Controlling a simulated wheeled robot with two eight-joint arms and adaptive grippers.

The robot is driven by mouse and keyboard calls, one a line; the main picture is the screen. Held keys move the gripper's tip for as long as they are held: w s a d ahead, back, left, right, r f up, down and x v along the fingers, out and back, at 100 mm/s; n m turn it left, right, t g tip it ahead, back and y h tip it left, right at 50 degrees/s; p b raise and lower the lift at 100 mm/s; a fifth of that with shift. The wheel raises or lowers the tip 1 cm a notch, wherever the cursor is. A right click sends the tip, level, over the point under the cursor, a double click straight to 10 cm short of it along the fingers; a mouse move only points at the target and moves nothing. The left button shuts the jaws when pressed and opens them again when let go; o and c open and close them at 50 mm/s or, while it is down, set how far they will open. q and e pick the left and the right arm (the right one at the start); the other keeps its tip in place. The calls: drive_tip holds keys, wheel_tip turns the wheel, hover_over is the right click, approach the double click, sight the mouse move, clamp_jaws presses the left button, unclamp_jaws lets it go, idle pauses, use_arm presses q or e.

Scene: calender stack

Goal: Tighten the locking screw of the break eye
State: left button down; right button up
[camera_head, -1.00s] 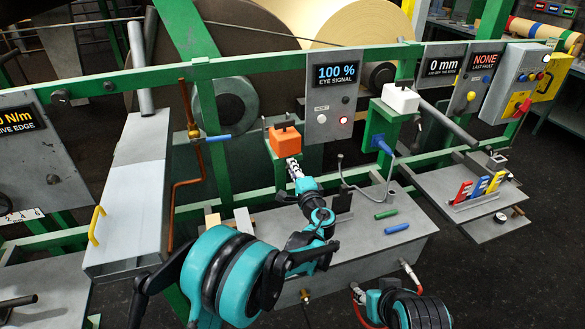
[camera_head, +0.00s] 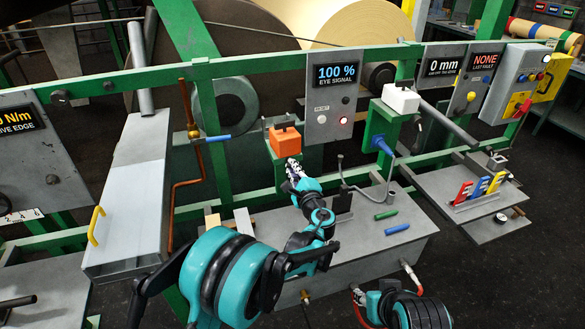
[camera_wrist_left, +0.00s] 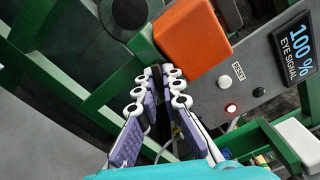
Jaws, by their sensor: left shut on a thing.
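The break eye is an orange box (camera_head: 285,141) with a dark top piece, on a green bracket beside the eye signal panel. Its orange side (camera_wrist_left: 190,42) fills the upper middle of the left wrist view. My left gripper (camera_head: 291,166) is just below the box. In the left wrist view its fingers (camera_wrist_left: 158,88) are closed on a dark, narrow part, seemingly the locking screw (camera_wrist_left: 157,78), mostly hidden between the fingertips. My right gripper (camera_head: 366,297) is low at the bottom right, away from the eye; its fingers are too small to read.
The eye signal panel (camera_head: 333,98) reads 100 % and has a lit red lamp. A white box (camera_head: 401,98) sits on another green bracket to the right. A grey bench (camera_head: 355,246) below holds green and blue pens. A bent grey rod (camera_head: 347,180) rises near my left gripper.

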use_arm(q)
drive_tip(key=c, duration=1.9)
unclamp_jaws()
drive_tip(key=shift+c, duration=0.2)
drive_tip(key=v, duration=1.2)
